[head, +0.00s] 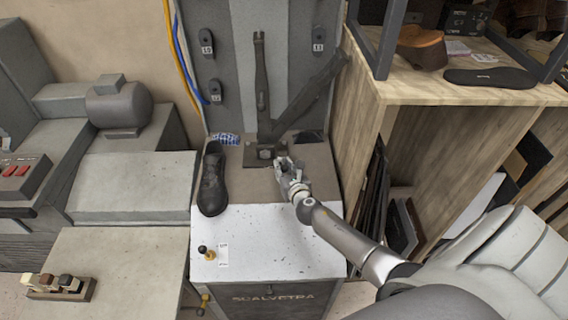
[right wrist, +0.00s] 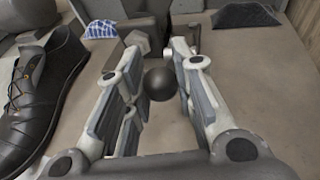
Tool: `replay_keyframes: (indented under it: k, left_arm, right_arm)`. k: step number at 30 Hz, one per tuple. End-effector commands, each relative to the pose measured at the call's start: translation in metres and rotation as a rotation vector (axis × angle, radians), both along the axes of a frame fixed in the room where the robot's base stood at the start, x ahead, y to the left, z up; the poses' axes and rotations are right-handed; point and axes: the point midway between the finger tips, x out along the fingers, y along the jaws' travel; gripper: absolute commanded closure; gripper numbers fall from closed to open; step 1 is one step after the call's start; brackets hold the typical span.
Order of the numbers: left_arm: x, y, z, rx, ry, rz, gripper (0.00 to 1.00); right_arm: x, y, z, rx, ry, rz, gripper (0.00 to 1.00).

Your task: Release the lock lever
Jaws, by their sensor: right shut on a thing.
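The sole stitcher (head: 262,95) stands in the middle of the head view, with a tall dark arm above its grey-brown bed. In the right wrist view a dark round knob (right wrist: 160,83), which looks like the end of the lock lever, lies between the two fingers of my right gripper (right wrist: 157,80). The gripper is shut on this knob. In the head view my right gripper (head: 284,164) reaches in from the lower right to the foot of the dark arm and hides the knob. My left gripper is not in view.
A black shoe (head: 212,180) stands on the bed left of my gripper, close by in the wrist view (right wrist: 45,95). A blue checked cloth (head: 224,139) lies behind. A wooden shelf (head: 470,88) stands close on the right. The white front ledge (head: 270,240) is mostly clear.

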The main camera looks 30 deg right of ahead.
Motion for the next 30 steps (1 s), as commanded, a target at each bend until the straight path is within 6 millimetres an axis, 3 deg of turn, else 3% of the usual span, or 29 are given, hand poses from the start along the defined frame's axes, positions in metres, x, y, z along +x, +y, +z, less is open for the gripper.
replay_keyframes:
  k: [3,15,30]
  left_arm:
    - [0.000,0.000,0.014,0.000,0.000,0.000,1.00]
    - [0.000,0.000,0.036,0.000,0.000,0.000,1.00]
    - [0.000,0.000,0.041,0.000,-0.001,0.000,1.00]
  right_arm:
    - [0.003,-0.001,0.009,-0.005,-0.003,0.001,1.00]
    - [0.017,-0.010,0.030,-0.009,-0.014,-0.001,1.00]
    - [0.038,-0.024,0.048,-0.009,-0.016,-0.002,1.00]
